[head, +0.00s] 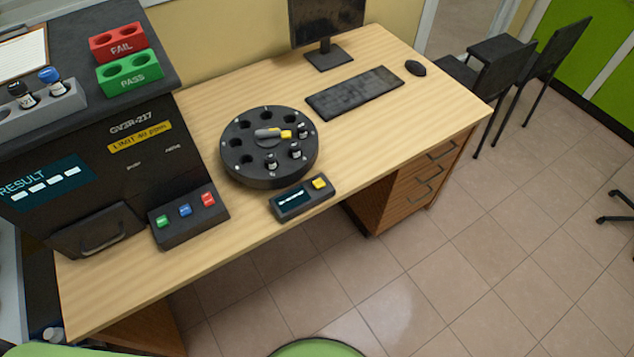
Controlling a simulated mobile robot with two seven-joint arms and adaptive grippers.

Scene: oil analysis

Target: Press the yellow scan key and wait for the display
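A small dark scanner box (303,199) stands at the front edge of the wooden desk. Its yellow key (320,183) is on the right part of its top. Its display (291,199) on the left part shows a line of light text too small to read. Neither of my grippers shows in the head view, and nothing touches the key.
A round black carousel (262,178) with several holes and a few vials stands behind the scanner. The analyser (85,175) with its button panel (188,219) is at left. A keyboard (354,92), monitor (326,25) and mouse (415,68) are at the back. The desk's middle right is clear.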

